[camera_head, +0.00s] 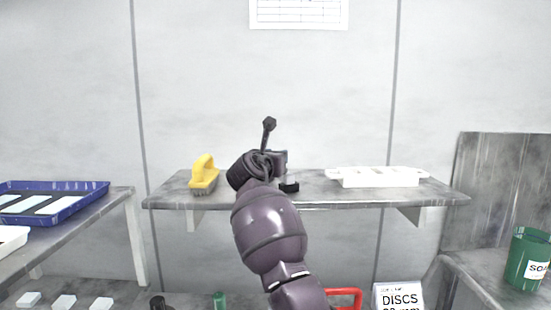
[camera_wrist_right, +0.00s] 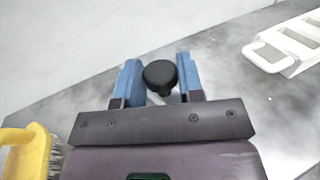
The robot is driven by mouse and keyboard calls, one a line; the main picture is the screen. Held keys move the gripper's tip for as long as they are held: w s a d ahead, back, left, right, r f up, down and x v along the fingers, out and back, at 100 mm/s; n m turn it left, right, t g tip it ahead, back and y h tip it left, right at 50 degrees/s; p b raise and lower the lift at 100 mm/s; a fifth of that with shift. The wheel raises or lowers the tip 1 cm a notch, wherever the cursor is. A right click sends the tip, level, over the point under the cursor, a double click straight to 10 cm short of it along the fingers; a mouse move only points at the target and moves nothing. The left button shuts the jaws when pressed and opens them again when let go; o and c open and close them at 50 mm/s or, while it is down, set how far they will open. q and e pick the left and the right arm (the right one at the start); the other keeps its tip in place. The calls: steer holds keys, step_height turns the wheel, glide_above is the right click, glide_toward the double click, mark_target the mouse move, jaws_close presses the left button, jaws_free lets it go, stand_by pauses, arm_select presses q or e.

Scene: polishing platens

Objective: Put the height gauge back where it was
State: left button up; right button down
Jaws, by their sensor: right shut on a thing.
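The height gauge shows in the head view as a dark rod with a knob (camera_head: 269,124) at its top, standing up above my right gripper (camera_head: 276,160). In the right wrist view its round black top (camera_wrist_right: 160,74) sits between the blue fingers of the right gripper (camera_wrist_right: 160,85), which is shut on it. The gripper and wrist hide most of its lower part. A small black block (camera_head: 289,187) shows on the wall shelf (camera_head: 318,194) just right of the gripper; I cannot tell whether it is the gauge's foot. My left gripper is out of view.
On the shelf, a yellow-handled brush (camera_head: 204,172) stands left of the gripper and a white slotted rack (camera_head: 378,177) right. Bare shelf lies between. A blue tray (camera_head: 75,207) is on the left table; a green tub (camera_head: 527,262) stands at right.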

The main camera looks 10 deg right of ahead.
steer(key=c, duration=1.1)
jaws_free()
steer(key=o, duration=0.4)
steer(key=shift+c, duration=0.2)
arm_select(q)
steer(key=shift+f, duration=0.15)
arm_select(e)
steer(key=p+v, duration=0.1)
steer(key=v, duration=1)
steer(key=shift+w+r+p, duration=0.1)
steer(key=shift+p, duration=0.25)
steer(key=shift+s+a, duration=0.25)
steer(key=shift+s, duration=0.15)
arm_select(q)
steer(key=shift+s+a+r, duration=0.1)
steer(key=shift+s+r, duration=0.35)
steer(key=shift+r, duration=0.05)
arm_select(e)
steer(key=shift+s, duration=0.1)
